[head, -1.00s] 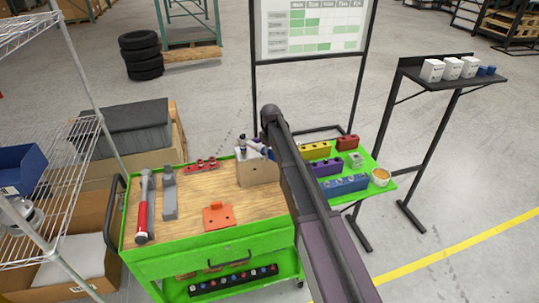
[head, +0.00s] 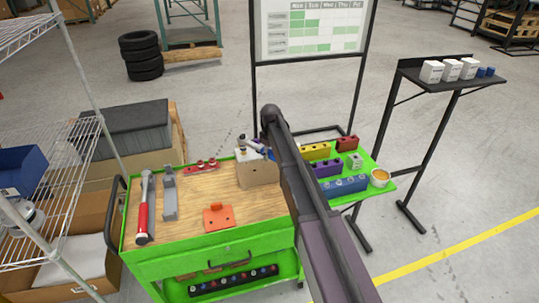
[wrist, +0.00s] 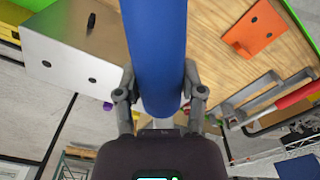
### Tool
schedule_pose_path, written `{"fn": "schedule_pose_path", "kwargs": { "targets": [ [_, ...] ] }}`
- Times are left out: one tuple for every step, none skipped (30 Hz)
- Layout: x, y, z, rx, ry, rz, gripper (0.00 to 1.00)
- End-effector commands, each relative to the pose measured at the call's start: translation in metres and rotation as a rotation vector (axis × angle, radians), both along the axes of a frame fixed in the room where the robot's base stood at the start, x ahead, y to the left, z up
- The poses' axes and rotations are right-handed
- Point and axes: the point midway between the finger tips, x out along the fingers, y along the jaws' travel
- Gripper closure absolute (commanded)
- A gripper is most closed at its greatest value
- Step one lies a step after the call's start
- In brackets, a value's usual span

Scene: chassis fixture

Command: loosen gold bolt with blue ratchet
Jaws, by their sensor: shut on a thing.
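My gripper (wrist: 161,100) is shut on the blue handle of the ratchet (wrist: 154,45) in the wrist view. The handle runs from between the fingers up out of the top of the picture, so the ratchet's head is out of view there. In the head view a small blue part of the ratchet (head: 269,153) shows beside my dark arm, just above a pale box-shaped fixture (head: 258,173) on the cart. This fixture also shows in the wrist view (wrist: 75,52), with dark round holes in its face. I cannot make out the gold bolt in either view.
The green cart (head: 205,249) has a wooden top.

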Motion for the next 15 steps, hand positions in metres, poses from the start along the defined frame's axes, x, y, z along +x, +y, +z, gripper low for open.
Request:
{"fn": "schedule_pose_path", "kwargs": {
  "targets": [
    [0.000, 0.000, 0.002, 0.001, -0.001, 0.000, 1.00],
    [0.000, 0.000, 0.003, 0.001, -0.001, 0.000, 1.00],
    [0.000, 0.000, 0.004, 0.001, -0.001, 0.000, 1.00],
    [0.000, 0.000, 0.005, 0.001, -0.001, 0.000, 1.00],
    [0.000, 0.000, 0.006, 0.001, -0.001, 0.000, 1.00],
    [0.000, 0.000, 0.008, 0.001, -0.001, 0.000, 1.00],
    [0.000, 0.000, 0.009, 0.001, -0.001, 0.000, 1.00],
    [0.000, 0.000, 0.010, 0.001, -0.001, 0.000, 1.00],
    [0.000, 0.000, 0.012, 0.001, -0.001, 0.000, 1.00],
    [0.000, 0.000, 0.013, 0.001, -0.001, 0.000, 1.00],
    [0.000, 0.000, 0.015, 0.001, -0.001, 0.000, 1.00],
    [0.000, 0.000, 0.016, 0.001, -0.001, 0.000, 1.00],
    [0.000, 0.000, 0.017, 0.001, -0.001, 0.000, 1.00],
    [0.000, 0.000, 0.019, 0.001, -0.001, 0.000, 1.00],
    [0.000, 0.000, 0.020, 0.001, -0.001, 0.000, 1.00]
  ]
}}
